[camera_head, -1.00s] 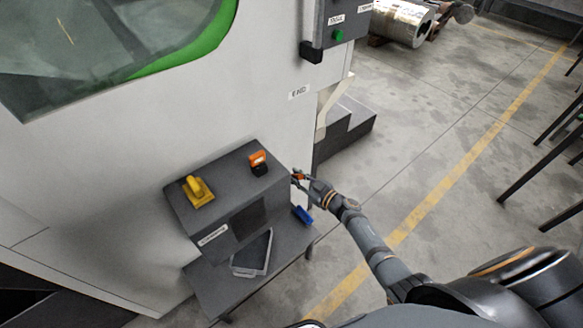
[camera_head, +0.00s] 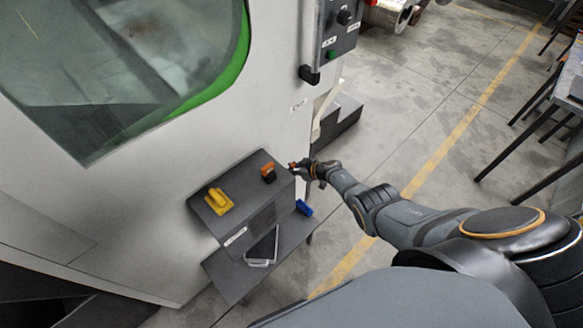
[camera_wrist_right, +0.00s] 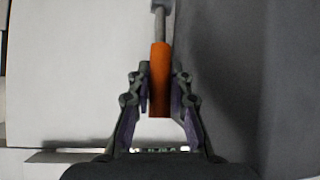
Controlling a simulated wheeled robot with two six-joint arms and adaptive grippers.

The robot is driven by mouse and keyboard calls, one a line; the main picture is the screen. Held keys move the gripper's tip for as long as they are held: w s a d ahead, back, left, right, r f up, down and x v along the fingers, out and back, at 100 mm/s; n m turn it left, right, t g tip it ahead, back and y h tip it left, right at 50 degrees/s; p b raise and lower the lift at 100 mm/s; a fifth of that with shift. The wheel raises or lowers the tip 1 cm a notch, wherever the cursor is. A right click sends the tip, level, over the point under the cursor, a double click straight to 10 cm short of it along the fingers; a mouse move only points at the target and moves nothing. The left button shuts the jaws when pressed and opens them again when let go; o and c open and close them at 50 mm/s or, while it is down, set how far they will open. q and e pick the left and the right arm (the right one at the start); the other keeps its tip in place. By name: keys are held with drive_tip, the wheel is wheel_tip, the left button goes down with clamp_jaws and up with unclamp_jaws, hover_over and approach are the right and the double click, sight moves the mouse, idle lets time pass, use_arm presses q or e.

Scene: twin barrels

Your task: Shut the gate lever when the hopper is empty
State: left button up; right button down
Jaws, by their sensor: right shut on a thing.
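An orange lever handle (camera_wrist_right: 160,75) on a grey stem stands between the jaws of my right gripper (camera_wrist_right: 161,92) in the wrist view. The gripper is shut on this handle. In the head view my right gripper (camera_head: 298,168) is at the right side of a dark box (camera_head: 245,190), and the lever is mostly hidden there. The box carries a yellow handle-like part (camera_head: 218,201) and a small orange part (camera_head: 268,173) on top. I cannot tell which part is the hopper or whether it is empty. My left gripper is not in view.
A grey tray (camera_head: 262,248) and a blue object (camera_head: 304,208) lie on the dark shelf (camera_head: 228,275) below the box. A white machine wall (camera_head: 140,210) stands behind. A control panel (camera_head: 338,35) hangs above right.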

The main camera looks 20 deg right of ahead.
drive_tip(key=shift+w+r, duration=0.1)
drive_tip(key=shift+w, duration=0.1)
idle(0.6)
drive_tip(key=c, duration=1.2)
unclamp_jaws()
drive_tip(key=shift+a, duration=0.1)
drive_tip(key=shift+s+d+r, duration=0.2)
drive_tip(key=shift+s+d, duration=0.05)
drive_tip(key=shift+s, duration=0.1)
drive_tip(key=s+d, duration=0.5)
drive_tip(key=s, duration=0.5)
drive_tip(key=shift+s+d, duration=0.3)
drive_tip(key=shift+d, duration=0.1)
drive_tip(key=shift+r, duration=0.1)
